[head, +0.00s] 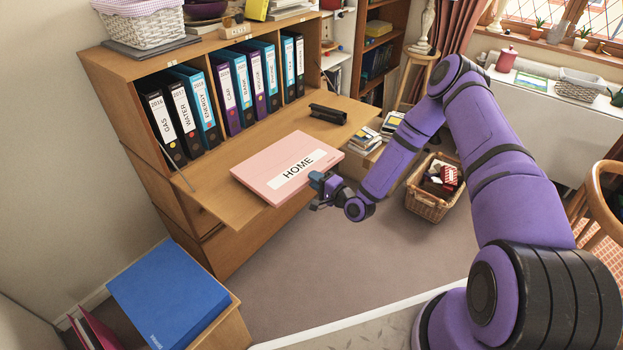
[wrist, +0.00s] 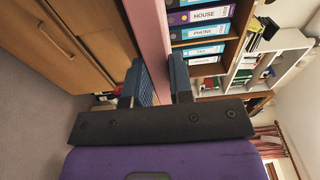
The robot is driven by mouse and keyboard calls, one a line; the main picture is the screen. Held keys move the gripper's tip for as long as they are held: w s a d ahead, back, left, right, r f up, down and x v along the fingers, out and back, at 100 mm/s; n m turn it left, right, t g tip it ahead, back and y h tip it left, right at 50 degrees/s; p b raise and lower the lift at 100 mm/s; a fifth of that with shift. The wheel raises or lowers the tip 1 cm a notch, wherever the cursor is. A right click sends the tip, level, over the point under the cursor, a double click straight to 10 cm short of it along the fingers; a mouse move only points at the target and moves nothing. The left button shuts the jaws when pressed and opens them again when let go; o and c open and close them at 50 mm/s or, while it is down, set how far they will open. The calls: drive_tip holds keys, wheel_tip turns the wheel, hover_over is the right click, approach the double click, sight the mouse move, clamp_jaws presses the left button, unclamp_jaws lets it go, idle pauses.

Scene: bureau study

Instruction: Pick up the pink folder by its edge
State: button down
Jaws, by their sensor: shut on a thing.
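The pink folder (head: 272,162) with a white HOME label lies flat on the bureau's lowered writing flap (head: 215,178), along the flap's front edge. My gripper (head: 322,185) is at the folder's near right side, shut on its edge. In the wrist view the folder (wrist: 149,35) shows as a pink strip running down between the two blue fingers of my gripper (wrist: 158,80). The fingertips' contact with the folder is partly hidden in the head view.
Upright binders (head: 240,85) stand in the bureau behind the folder. A black object (head: 328,113) lies on the flap behind it. A wicker basket (head: 430,205) stands on the floor at right. A blue folder (head: 168,297) lies at lower left. Open floor (head: 320,270) lies in front.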

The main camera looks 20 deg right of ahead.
drive_tip(key=r+v, duration=0.1)
drive_tip(key=v, duration=0.8)
drive_tip(key=shift+r, duration=0.4)
idle(0.4)
drive_tip(key=shift+s+d, duration=0.1)
